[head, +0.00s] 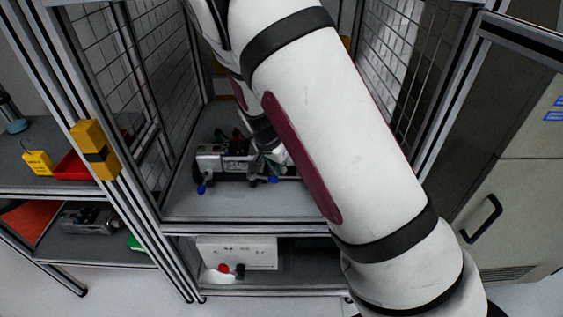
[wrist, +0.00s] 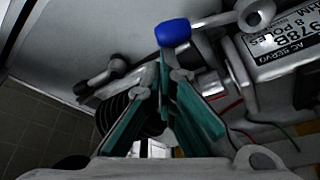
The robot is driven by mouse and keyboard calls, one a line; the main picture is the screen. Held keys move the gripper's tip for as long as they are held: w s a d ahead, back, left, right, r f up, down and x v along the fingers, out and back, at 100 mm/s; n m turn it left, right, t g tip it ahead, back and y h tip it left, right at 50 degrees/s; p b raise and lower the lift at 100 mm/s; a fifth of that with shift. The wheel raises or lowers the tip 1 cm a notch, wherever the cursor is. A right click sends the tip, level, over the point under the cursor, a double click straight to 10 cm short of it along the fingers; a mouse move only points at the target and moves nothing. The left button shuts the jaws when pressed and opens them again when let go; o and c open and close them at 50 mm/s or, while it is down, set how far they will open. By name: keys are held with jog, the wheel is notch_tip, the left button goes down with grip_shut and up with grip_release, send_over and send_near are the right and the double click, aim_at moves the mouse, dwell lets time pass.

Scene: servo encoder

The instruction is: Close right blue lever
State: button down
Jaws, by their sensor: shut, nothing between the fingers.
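The servo device (head: 228,157) sits on the shelf inside the open-front mesh cage in the head view. The right blue lever (head: 273,180) shows at the device's lower right, close beside my arm. A left blue lever (head: 201,189) points down at the device's left end. In the wrist view a blue lever tip (wrist: 173,32) is just beyond the fingertips of my gripper (wrist: 168,70). The teal fingers are together and empty. I cannot tell whether they touch the lever. My arm hides the device's right part in the head view.
Metal frame posts and mesh walls (head: 165,90) enclose the shelf on both sides. A lower shelf holds a white box (head: 238,252) with a red knob. In the wrist view a labelled motor plate (wrist: 290,40) and thin wires lie right of the fingers.

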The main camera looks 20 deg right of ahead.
jog(key=s+a+m+p, duration=0.1)
jog(key=m, duration=0.1)
jog(key=s+m+g+p, duration=0.1)
jog(key=shift+s+a+r+m+h, duration=0.1)
jog(key=shift+s+a+m+h, duration=0.05)
jog(key=shift+a+m+h, duration=0.25)
jog(key=s+a+m+g+p, duration=0.1)
jog(key=m+p, duration=0.1)
jog(key=shift+a+m, duration=0.3)
jog(key=shift+a, duration=0.05)
jog(key=a+m+g, duration=0.1)
jog(key=m, duration=0.1)
jog(key=s+a+m+p, duration=0.1)
jog(key=a+m, duration=0.1)
jog(key=shift+a+m+g, duration=0.2)
jog(key=shift+m+g, duration=0.2)
jog(key=shift+a, duration=0.55)
